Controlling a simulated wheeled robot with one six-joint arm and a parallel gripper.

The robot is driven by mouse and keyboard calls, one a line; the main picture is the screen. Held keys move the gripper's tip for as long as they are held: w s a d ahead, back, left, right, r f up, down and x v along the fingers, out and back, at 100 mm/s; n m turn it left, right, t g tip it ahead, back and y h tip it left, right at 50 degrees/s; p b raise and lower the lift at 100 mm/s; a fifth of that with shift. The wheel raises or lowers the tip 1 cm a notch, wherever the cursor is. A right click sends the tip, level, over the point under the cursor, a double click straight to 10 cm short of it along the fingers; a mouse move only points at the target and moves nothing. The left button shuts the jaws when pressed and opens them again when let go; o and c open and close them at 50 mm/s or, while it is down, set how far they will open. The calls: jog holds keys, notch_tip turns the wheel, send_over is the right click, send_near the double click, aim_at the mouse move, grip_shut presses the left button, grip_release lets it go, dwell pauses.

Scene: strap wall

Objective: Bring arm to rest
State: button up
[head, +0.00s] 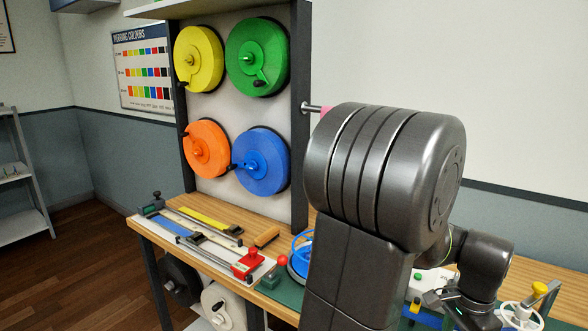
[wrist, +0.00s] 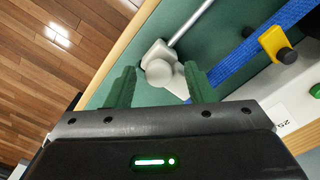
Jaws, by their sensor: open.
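My arm fills the right half of the head view, a dark grey upper part bent down to a wrist low at the right. My gripper (wrist: 161,84) shows in the wrist view with its two green fingers apart. A grey rounded knob (wrist: 160,72) on a metal lever lies between or just beyond the fingertips; I cannot tell whether they touch it. Nothing is seen clamped. In the head view the fingers are too small and crowded to make out.
The wooden bench (head: 268,238) carries a red-handled tool (head: 246,264) and strips. Yellow (head: 199,58), green (head: 257,57), orange (head: 206,148) and blue (head: 261,161) reels hang on the panel. In the wrist view, a blue strap (wrist: 250,48) passes a yellow clip (wrist: 274,42) beside the knob.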

jog(key=shift+s+d+r, duration=0.1)
jog(key=shift+s+d, duration=0.1)
jog(key=shift+d, duration=0.1)
notch_tip(320, 180, up, 13)
jog(key=p, duration=0.1)
jog(key=f, duration=0.6)
jog(key=f+b, duration=0.1)
jog(key=f, duration=0.6)
jog(key=shift+w+a+f, duration=0.15)
jog(key=shift+a+f, duration=0.05)
jog(key=shift+f, duration=0.1)
jog(key=w+a+b, duration=0.1)
jog(key=w+a, duration=0.3)
jog(key=a, duration=0.2)
jog(key=w+a+b, duration=0.1)
jog(key=w+a, duration=0.4)
jog(key=a, duration=0.2)
jog(key=w+a+b, duration=0.1)
jog(key=w+a, duration=0.3)
jog(key=a, duration=0.2)
jog(key=shift+w+a+r, duration=0.15)
jog(key=shift+a+r, duration=0.05)
jog(key=shift+a, duration=0.15)
notch_tip(320, 180, up, 14)
jog(key=p, duration=0.1)
jog(key=shift+f+p, duration=0.15)
jog(key=shift+p, duration=0.2)
jog(key=shift+a, duration=0.2)
